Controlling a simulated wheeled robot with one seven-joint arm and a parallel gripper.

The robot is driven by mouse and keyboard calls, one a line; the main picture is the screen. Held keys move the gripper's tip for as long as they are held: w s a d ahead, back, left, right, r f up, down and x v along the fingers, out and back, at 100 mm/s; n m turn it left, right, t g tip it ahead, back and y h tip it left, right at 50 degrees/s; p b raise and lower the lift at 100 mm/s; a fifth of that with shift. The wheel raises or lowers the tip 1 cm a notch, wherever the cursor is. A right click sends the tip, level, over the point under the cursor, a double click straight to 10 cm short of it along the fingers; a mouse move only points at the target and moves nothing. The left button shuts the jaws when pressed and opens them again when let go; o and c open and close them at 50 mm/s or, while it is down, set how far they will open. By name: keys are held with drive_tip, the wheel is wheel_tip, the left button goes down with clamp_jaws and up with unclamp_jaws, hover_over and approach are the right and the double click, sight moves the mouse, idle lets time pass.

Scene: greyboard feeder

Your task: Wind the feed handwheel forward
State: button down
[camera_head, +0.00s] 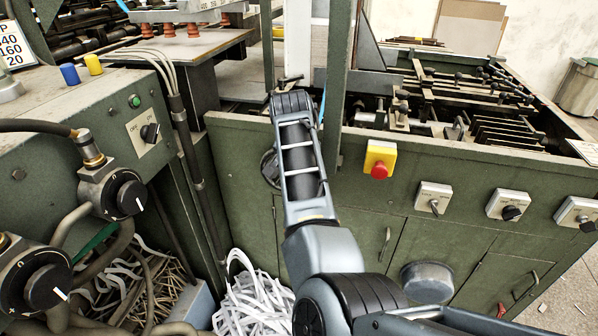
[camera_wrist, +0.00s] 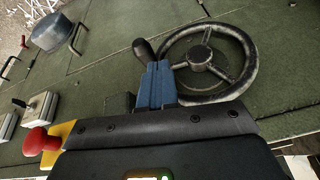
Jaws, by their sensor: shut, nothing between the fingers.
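My gripper (camera_wrist: 157,66) has blue fingers, shut and empty. Their tips lie beside the rim's left side, close to the knob; I cannot tell whether they touch it. In the head view only a dark edge of the handwheel (camera_head: 268,168) shows left of my arm, which hides the rest. My fingers are not clear there.
A red stop button on a yellow box (camera_head: 380,160) sits right of my arm, and shows in the wrist view (camera_wrist: 40,141). Rotary switches (camera_head: 433,198) line the panel to the right. A round grey bowl-like part (camera_head: 428,278) juts out below. A green post (camera_head: 338,70) rises behind my arm.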

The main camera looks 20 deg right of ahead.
drive_tip(key=s+r+b, duration=0.1)
drive_tip(key=s+r, duration=0.4)
drive_tip(key=r, duration=0.5)
drive_tip(key=s+d+f+n+t+h, duration=0.1)
drive_tip(key=s+d+f+t, duration=0.1)
drive_tip(key=s+d+f, duration=0.3)
drive_tip(key=s+d+f+n+t+h, duration=0.15)
drive_tip(key=d+f, duration=0.25)
drive_tip(key=f, duration=0.4)
drive_tip(key=s+f+n+t, duration=0.1)
drive_tip(key=s+f+n, duration=0.15)
drive_tip(key=s, duration=0.45)
drive_tip(key=s+f+n+t, duration=0.2)
drive_tip(key=s+f, duration=0.2)
drive_tip(key=s, duration=0.4)
drive_tip(key=s+a+r+n+t+y, duration=0.1)
drive_tip(key=s+a+n+y, duration=0.15)
drive_tip(key=s, duration=0.65)
drive_tip(key=s+a+r+n+t+y, duration=0.1)
drive_tip(key=s+a+r+t, duration=0.15)
drive_tip(key=s, duration=0.55)
drive_tip(key=s+a+r, duration=0.3)
drive_tip(key=s+r, duration=0.2)
drive_tip(key=s, duration=0.2)
drive_tip(key=s+a+r+m+t+y, duration=0.1)
drive_tip(key=s+a+r, duration=0.2)
drive_tip(key=s+r, duration=0.3)
drive_tip(key=shift+s+a+r+t, duration=0.25)
drive_tip(key=shift+s+t, duration=0.05)
drive_tip(key=shift+s, duration=0.05)
